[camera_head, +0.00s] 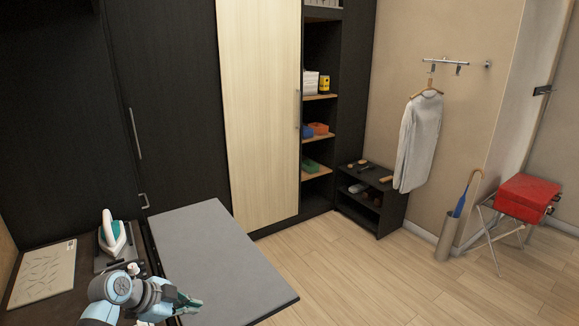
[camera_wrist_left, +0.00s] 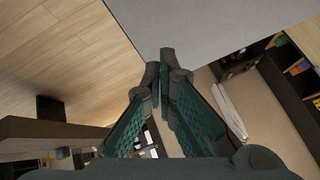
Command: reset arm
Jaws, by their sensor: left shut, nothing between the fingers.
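My left gripper (camera_head: 188,302) comes in from the lower left, over the near edge of a grey board (camera_head: 215,255). Its green fingers are shut and empty. In the left wrist view the left gripper (camera_wrist_left: 166,62) shows its fingertips together, with the grey board (camera_wrist_left: 200,25) behind them at the top. My right gripper is not in view.
A white and teal iron (camera_head: 112,235) stands on the dark counter left of the board, near a patterned pad (camera_head: 45,272). A low black shelf (camera_head: 372,197), a metal umbrella stand (camera_head: 447,238) and a red case (camera_head: 526,197) on a folding rack stand farther right. The wooden floor between is clear.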

